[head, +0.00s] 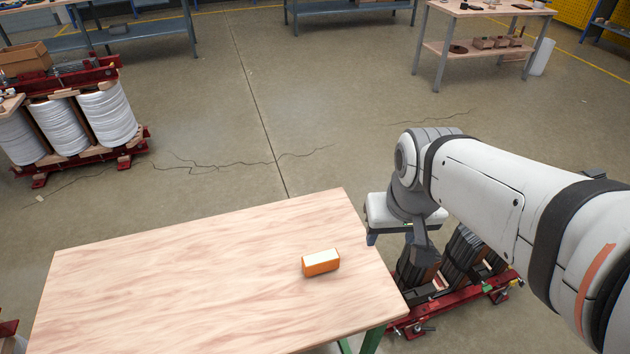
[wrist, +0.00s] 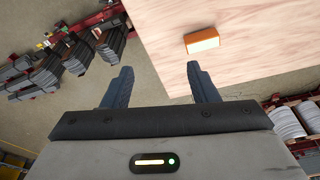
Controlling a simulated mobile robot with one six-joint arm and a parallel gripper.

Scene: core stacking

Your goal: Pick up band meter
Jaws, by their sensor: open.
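The band meter looks to be the small orange box with a pale top (head: 320,262) lying on the wooden table (head: 190,280), near its right side. It also shows in the wrist view (wrist: 202,40), beyond the fingertips and a little to the right. My gripper (wrist: 160,75) is open and empty, its two dark blue fingers spread apart. In the head view my gripper is mostly hidden behind my wrist, to the right of the table's edge and apart from the box.
A red frame with dark core stacks (head: 465,260) stands on the floor below my arm, right of the table. A red-framed coil unit with white windings (head: 65,125) stands at the left. The tabletop around the orange box is clear. Workbenches stand at the back.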

